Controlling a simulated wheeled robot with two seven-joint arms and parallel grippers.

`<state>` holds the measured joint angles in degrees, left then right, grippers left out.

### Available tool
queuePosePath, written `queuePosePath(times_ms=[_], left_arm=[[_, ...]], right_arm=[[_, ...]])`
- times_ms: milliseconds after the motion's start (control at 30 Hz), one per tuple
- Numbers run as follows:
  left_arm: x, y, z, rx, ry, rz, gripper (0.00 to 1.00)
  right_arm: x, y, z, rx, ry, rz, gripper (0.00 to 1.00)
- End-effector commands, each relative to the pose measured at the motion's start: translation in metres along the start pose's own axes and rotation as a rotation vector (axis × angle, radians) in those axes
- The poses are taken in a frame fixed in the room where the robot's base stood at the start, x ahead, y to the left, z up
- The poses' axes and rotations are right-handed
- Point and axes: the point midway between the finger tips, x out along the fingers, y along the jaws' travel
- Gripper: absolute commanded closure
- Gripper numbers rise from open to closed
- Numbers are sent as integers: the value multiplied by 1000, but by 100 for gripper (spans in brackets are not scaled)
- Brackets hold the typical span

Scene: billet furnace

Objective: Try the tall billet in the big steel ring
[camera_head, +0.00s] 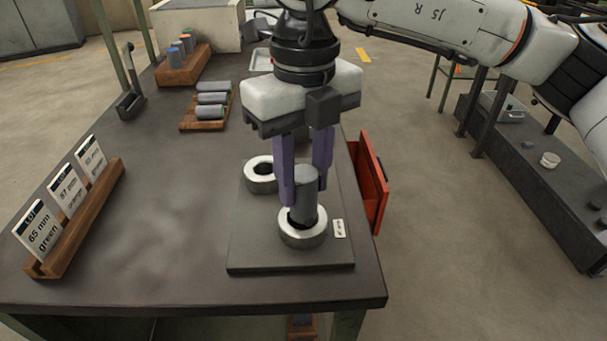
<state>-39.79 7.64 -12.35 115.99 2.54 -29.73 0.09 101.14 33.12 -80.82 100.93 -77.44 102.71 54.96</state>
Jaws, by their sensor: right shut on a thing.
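The tall grey billet (304,204) stands upright at the near steel ring (303,235) on the dark plate. Its lower end is inside the ring's opening; how deep it sits I cannot tell. My right gripper (306,190) comes from above with purple fingers shut on the billet's upper part. A second steel ring (261,175) lies behind and to the left on the same plate (290,260). A small white label (339,228) sits right of the near ring. My left gripper is not in view.
A wooden holder (85,225) with several size cards stands at the left. Several billets lie on a wooden rack (207,125) behind, and more stand in a wooden block (183,68). The table's middle left is clear.

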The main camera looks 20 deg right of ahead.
Motion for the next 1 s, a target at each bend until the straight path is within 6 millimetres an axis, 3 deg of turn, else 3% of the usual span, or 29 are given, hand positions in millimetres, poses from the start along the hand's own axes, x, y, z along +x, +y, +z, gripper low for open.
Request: queuePosePath(times_ms=[1000], left_arm=[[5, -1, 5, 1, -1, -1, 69]], right_arm=[[4, 1, 1, 0, -3, 1, 100]])
